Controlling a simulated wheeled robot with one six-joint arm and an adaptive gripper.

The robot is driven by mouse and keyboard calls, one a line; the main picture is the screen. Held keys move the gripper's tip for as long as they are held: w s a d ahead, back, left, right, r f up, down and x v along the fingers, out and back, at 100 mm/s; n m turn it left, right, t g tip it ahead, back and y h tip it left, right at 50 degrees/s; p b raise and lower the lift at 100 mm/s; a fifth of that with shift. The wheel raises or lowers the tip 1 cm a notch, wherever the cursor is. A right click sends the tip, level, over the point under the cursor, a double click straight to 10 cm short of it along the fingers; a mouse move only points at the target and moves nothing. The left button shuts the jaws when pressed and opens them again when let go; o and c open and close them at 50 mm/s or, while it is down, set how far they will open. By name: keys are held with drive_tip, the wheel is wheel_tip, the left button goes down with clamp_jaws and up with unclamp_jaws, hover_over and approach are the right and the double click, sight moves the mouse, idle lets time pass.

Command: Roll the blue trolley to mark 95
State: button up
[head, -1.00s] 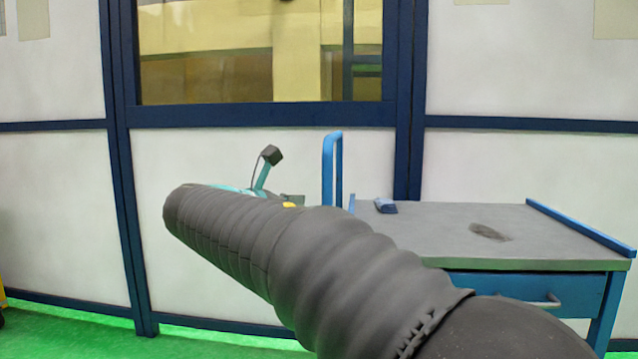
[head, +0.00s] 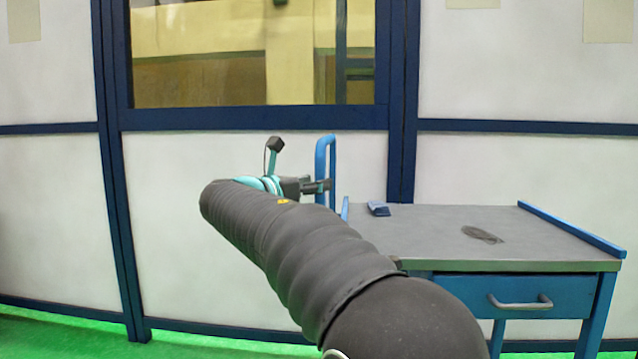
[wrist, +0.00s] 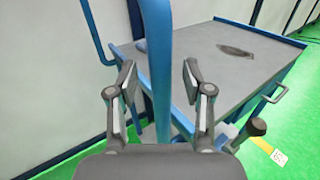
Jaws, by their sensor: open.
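The blue trolley has a grey top (head: 440,225) and a blue drawer (head: 520,295) with a grey pull. Its upright blue handle (head: 326,150) rises at the left end. My gripper (head: 318,187) is beside the handle, partly hidden behind my arm in the head view. In the wrist view, the two fingers of my gripper (wrist: 158,82) stand apart, open, with the blue handle bar (wrist: 160,60) between them. Neither finger visibly touches it. A white floor label (wrist: 278,157) on a yellow strip lies right of the trolley; its number is hard to read.
A small blue item (head: 378,209) and a dark flat patch (head: 483,235) are on the trolley top. A white panel wall (head: 510,165) with dark blue posts stands close behind. Green floor (wrist: 285,115) is clear to the right in the wrist view.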

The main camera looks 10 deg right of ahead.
drive_tip(key=shift+x, duration=1.25)
clamp_jaws()
